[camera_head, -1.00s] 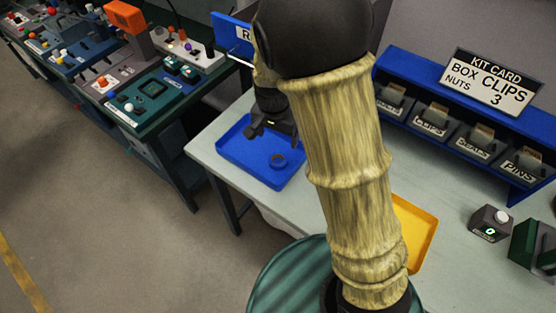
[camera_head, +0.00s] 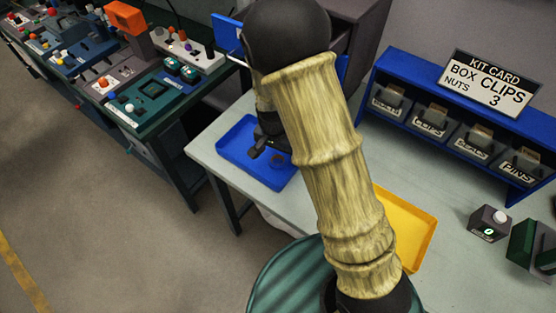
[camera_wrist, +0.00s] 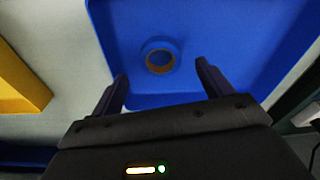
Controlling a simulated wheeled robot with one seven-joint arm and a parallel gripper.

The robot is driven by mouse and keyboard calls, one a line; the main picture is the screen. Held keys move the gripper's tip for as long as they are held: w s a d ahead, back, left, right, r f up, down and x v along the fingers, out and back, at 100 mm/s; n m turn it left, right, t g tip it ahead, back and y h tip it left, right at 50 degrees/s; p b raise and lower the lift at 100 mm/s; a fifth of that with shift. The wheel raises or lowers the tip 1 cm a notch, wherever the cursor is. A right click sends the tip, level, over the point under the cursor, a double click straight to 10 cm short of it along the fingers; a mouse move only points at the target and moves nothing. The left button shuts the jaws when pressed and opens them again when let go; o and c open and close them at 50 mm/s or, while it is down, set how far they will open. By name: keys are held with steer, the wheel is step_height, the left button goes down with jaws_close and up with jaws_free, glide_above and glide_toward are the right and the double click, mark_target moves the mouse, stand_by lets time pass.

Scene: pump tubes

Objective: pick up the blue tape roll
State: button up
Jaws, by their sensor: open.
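The blue tape roll (camera_wrist: 160,56) lies flat in the blue tray (camera_wrist: 226,40), with a brown inner ring showing in the wrist view. In the head view the roll (camera_head: 277,160) is a small dark ring in the blue tray (camera_head: 232,150), partly hidden by my gripper. My gripper (camera_head: 262,150) is over the tray, close to the roll. In the wrist view my gripper (camera_wrist: 160,83) has its two fingers spread wide and empty. The roll appears beyond and between the fingertips, apart from both.
A yellow tray (camera_head: 408,230) lies on the table to the right of my arm; it also shows in the wrist view (camera_wrist: 18,85). A blue rack (camera_head: 405,75) with labelled bins stands at the back right. A grey device (camera_head: 489,224) sits near the right edge.

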mark_target(278, 160)
step_height(278, 160, down, 4)
steer(key=shift+w+r, duration=0.15)
steer(key=shift+r, duration=0.05)
steer(key=shift+c, duration=0.2)
steer(key=c, duration=1)
